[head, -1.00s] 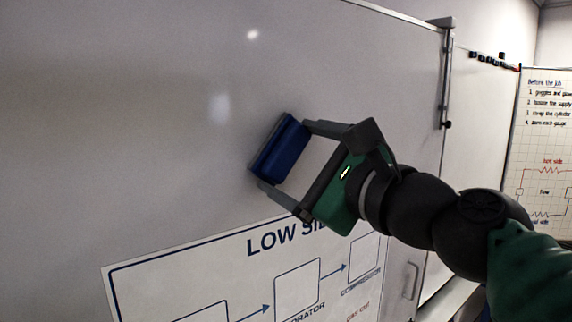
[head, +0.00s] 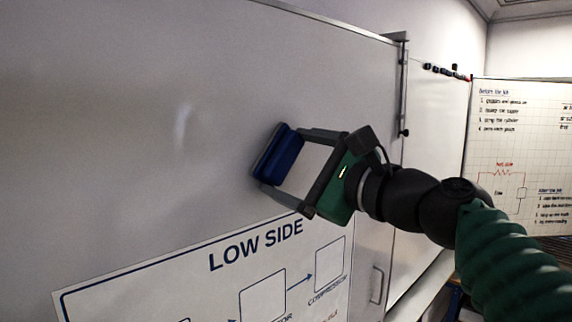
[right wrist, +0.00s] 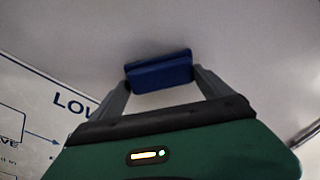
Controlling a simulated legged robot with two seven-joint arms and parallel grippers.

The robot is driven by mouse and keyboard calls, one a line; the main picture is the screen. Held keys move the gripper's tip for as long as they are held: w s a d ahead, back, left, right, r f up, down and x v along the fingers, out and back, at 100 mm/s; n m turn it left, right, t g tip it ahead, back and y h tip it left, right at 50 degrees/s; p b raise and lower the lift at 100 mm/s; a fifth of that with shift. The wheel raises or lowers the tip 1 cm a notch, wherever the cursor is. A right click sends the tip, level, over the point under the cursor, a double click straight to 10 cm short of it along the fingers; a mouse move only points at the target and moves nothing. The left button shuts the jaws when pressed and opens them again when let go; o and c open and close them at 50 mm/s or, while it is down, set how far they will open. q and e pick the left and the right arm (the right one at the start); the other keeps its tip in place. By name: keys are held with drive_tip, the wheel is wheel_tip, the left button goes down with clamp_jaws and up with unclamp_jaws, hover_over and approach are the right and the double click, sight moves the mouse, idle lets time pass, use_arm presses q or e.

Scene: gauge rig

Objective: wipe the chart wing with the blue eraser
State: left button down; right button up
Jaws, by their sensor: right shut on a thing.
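The blue eraser (head: 278,154) is held between the fingers of my right gripper (head: 283,160), which is shut on it. The eraser lies at the face of the grey-white chart wing (head: 120,130), above the "LOW SIDE" chart; I cannot tell whether it touches. In the right wrist view the eraser (right wrist: 158,72) sits between both fingertips of the right gripper (right wrist: 158,80), with the pale wing surface behind it. My left gripper is not in view.
The "LOW SIDE" chart (head: 255,260) is on the lower part of the wing. The wing's right edge has a metal post (head: 402,85) and a handle (head: 377,285). Beyond it stand a whiteboard with several dark markers or magnets (head: 440,70) and a gridded paper chart (head: 510,130).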

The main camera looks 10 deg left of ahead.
sight(263, 164)
drive_tip(key=shift+s, duration=0.1)
drive_tip(key=shift+s+a, duration=0.15)
drive_tip(key=shift+s, duration=0.05)
drive_tip(key=shift+s+a, duration=1.05)
drive_tip(key=shift+s, duration=0.2)
drive_tip(key=shift+s+a, duration=0.45)
drive_tip(key=shift+s, duration=0.05)
drive_tip(key=shift+s+a, duration=0.9)
drive_tip(key=shift+s, duration=0.25)
drive_tip(key=shift+s+a+r+p, duration=0.1)
drive_tip(key=shift+s+a+p, duration=0.15)
drive_tip(key=shift+s+a, duration=0.35)
drive_tip(key=shift+s+a+p, duration=0.2)
drive_tip(key=shift+s+a, duration=0.15)
drive_tip(key=shift+s, duration=0.3)
drive_tip(key=shift+s+a, duration=0.3)
drive_tip(key=shift+s, duration=0.05)
drive_tip(key=shift+d, duration=0.1)
